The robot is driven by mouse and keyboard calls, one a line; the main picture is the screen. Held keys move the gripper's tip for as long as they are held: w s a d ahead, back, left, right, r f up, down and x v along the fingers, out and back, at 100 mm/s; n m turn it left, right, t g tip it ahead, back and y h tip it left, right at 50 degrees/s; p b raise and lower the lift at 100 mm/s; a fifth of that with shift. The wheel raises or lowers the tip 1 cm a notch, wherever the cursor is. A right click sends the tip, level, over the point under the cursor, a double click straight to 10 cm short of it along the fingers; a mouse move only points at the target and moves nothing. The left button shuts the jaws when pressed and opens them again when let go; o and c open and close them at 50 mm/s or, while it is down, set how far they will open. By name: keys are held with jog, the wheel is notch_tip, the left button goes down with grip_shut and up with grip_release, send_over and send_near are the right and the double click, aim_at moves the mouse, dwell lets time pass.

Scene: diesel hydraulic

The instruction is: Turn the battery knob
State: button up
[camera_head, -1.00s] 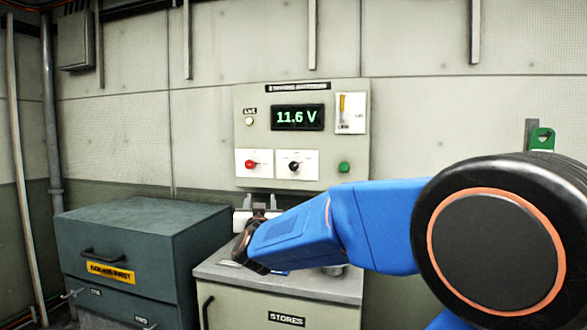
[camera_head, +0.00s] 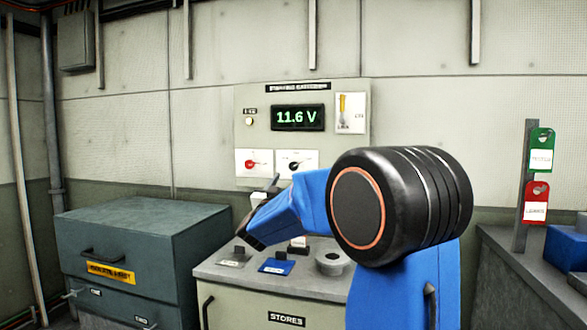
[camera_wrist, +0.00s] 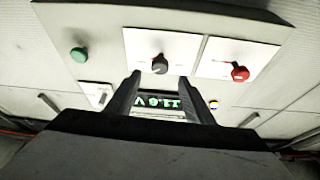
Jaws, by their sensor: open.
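A grey wall panel (camera_head: 352,150) has a display reading 11.6 V (camera_head: 297,117). Below it are two white plates, one with a red knob (camera_head: 251,164) and one with a black knob (camera_head: 294,166). I cannot read which is the battery knob. In the wrist view, which is upside down, the black knob (camera_wrist: 159,65) shows between and just beyond the tips of my open, empty gripper (camera_wrist: 160,78). The red knob (camera_wrist: 239,72) is to the right there.
A green button (camera_wrist: 79,55) sits beside the black knob's plate. A lever plate (camera_head: 350,112) is at the panel's upper right. Below is a stores cabinet (camera_head: 205,270) with small items on top. A dark chest (camera_head: 140,230) stands left. Green and red tags (camera_head: 537,180) hang right.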

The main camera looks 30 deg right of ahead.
aim_at(294, 167)
jog(key=x, duration=0.9)
jog(key=shift+w+d+r, duration=0.2)
jog(key=shift+w+d, duration=0.05)
jog(key=shift+d, duration=0.05)
jog(key=c, duration=1)
jog(key=shift+c, duration=0.2)
jog(key=shift+n, duration=0.5)
jog(key=n+t+y, duration=0.1)
jog(key=n, duration=0.3)
jog(key=n+t+y, duration=0.2)
jog(key=n, duration=0.1)
jog(key=shift+n+y, duration=0.3)
jog(key=shift+n, duration=0.1)
jog(key=n+y, duration=0.1)
jog(key=n, duration=0.2)
jog(key=n+y, duration=0.2)
jog(key=n, duration=0.2)
jog(key=shift+t, duration=0.3)
jog(key=shift+n+y, duration=0.3)
jog(key=shift+n, duration=0.1)
